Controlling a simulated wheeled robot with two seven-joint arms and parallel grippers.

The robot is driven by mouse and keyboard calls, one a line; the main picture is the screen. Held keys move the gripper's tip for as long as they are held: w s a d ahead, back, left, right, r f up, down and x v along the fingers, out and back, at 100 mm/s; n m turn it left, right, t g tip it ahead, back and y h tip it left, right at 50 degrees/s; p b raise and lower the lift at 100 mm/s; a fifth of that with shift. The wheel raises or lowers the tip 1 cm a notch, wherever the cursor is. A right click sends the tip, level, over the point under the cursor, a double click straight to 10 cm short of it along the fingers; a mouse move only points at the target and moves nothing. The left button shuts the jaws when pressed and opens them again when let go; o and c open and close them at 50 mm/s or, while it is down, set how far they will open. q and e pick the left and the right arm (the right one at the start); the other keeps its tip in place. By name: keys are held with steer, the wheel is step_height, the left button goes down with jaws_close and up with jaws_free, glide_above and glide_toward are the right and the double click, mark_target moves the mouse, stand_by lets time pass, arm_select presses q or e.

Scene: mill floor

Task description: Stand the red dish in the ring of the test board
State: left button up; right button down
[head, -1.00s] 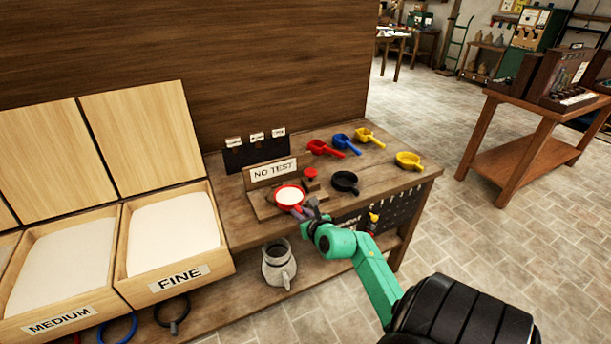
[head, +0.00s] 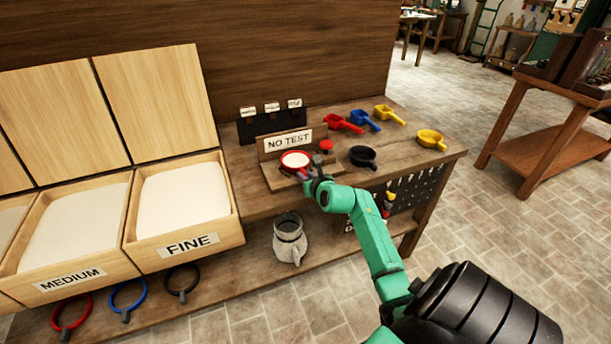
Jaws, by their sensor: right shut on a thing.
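The red dish (head: 295,161), with white contents, is at the test board (head: 270,178) below the NO TEST sign (head: 289,141). My right gripper (head: 310,182) is shut on the near right edge of the dish. The dish looks level and sits over the board's middle. The ring is hidden under or behind the dish, so I cannot tell whether the dish rests in it. A red button-like knob (head: 326,147) stands at the board's right end. My left gripper is not in view.
Red, blue and yellow scoops (head: 386,115) lie behind. Bins labelled MEDIUM and FINE (head: 187,245) stand left. A grey jug (head: 290,240) is on the shelf below.

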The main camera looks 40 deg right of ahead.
steer(key=c, duration=0.7)
jaws_free()
steer(key=shift+c, duration=0.2)
steer(key=v, duration=1.4)
steer(key=shift+s, duration=0.3)
steer(key=shift+a+r, duration=0.1)
steer(key=shift+r, duration=0.05)
